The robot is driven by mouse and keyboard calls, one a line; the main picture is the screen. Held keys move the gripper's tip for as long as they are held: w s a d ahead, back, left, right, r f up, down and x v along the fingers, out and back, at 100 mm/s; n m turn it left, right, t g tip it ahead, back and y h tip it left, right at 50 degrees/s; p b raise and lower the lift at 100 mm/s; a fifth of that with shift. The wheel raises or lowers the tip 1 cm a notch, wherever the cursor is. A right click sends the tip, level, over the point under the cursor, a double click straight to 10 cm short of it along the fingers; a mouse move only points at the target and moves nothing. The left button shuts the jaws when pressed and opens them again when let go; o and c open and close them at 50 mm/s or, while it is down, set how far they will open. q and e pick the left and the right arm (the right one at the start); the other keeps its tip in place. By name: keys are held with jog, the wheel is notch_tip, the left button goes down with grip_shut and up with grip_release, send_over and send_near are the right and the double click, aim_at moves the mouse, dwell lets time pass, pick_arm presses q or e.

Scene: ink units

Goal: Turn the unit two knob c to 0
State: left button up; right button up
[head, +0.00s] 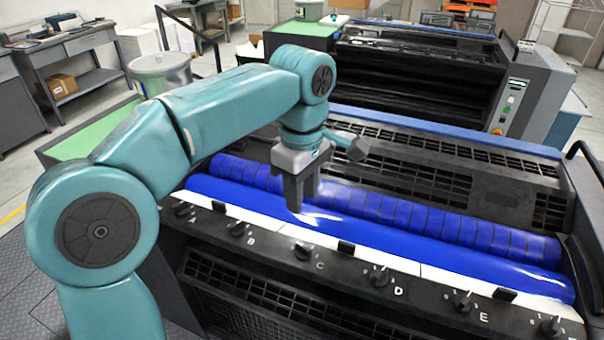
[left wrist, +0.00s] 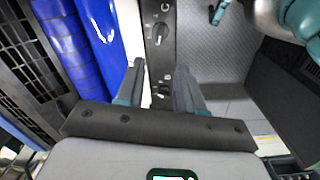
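Unit two knob c (head: 302,250) is a small black knob beside the white letter C on the dark front panel. It also shows in the left wrist view (left wrist: 157,33), beyond my fingertips. My left gripper (head: 301,205) is above and behind this knob, over the blue roller, apart from it. Its fingers (left wrist: 158,85) point down and stand apart with nothing between them. Teal and dark parts at the upper right of the left wrist view seem to be my right arm and gripper (left wrist: 217,12), small and partly cut off. The knob's exact setting is too small to read.
Knob B (head: 236,228) and knob D (head: 380,275) flank knob c. Small black blocks (head: 346,247) stand along the panel's back edge. Long blue rollers (head: 400,235) lie behind it. A second machine (head: 420,60) stands farther back. Space above the panel is clear.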

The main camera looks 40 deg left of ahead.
pick_arm(q)
notch_tip(320, 180, up, 3)
jog(key=shift+f, duration=0.1)
dwell(0.6)
